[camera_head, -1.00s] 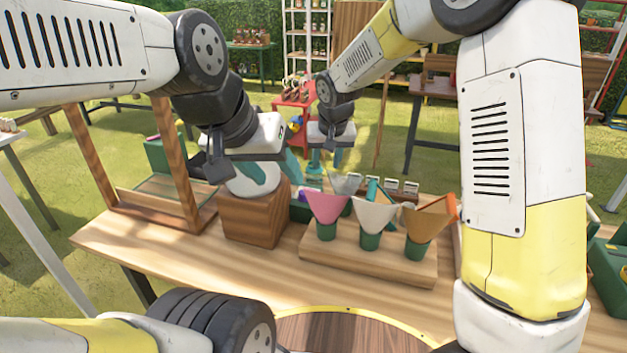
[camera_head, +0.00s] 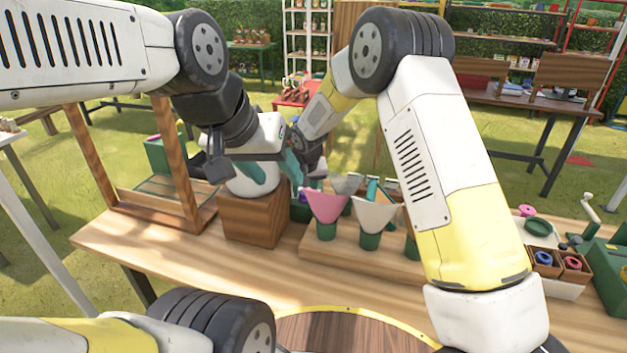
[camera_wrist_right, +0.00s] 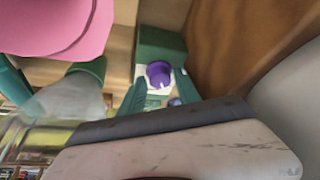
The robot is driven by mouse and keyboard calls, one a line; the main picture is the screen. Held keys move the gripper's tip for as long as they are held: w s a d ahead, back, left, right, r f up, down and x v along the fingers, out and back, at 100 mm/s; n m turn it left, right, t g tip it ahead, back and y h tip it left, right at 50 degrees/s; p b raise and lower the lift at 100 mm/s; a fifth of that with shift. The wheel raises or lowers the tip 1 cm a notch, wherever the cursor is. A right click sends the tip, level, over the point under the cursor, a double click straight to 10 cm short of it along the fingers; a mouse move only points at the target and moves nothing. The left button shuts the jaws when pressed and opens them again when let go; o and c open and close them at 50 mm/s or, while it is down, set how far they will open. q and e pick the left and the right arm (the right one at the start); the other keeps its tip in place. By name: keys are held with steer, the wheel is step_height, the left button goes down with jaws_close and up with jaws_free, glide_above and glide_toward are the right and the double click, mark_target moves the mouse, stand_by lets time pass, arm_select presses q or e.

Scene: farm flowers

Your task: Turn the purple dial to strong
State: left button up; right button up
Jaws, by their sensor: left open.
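The purple dial (camera_wrist_right: 158,74) sits on a pale plate on a dark green box (camera_wrist_right: 160,42) in the right wrist view. My right gripper (camera_wrist_right: 158,93) is open, with one teal finger on each side of the dial and gaps visible beside it. The dial's setting cannot be read. In the head view, a small purple patch of the dial (camera_head: 303,197) shows on the green box (camera_head: 300,211), mostly hidden by my right gripper (camera_head: 308,180). My left gripper (camera_head: 272,171) is open above a white rounded vessel (camera_head: 247,185) on a wooden block (camera_head: 250,220).
Pink (camera_head: 327,206) and white (camera_head: 375,215) paper cones stand in green holders on a wooden board (camera_head: 345,253), close right of the box. The pink cone is near my right gripper. A wooden frame (camera_head: 180,165) stands left. The table's front left is clear.

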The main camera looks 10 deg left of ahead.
steer(key=shift+c, duration=0.5)
jaws_close()
steer(key=shift+w+d+n+y, duration=0.15)
steer(key=shift+n+y, duration=0.25)
steer(key=shift+n, duration=0.7)
steer(key=n+g+y, duration=0.1)
steer(key=n, duration=0.2)
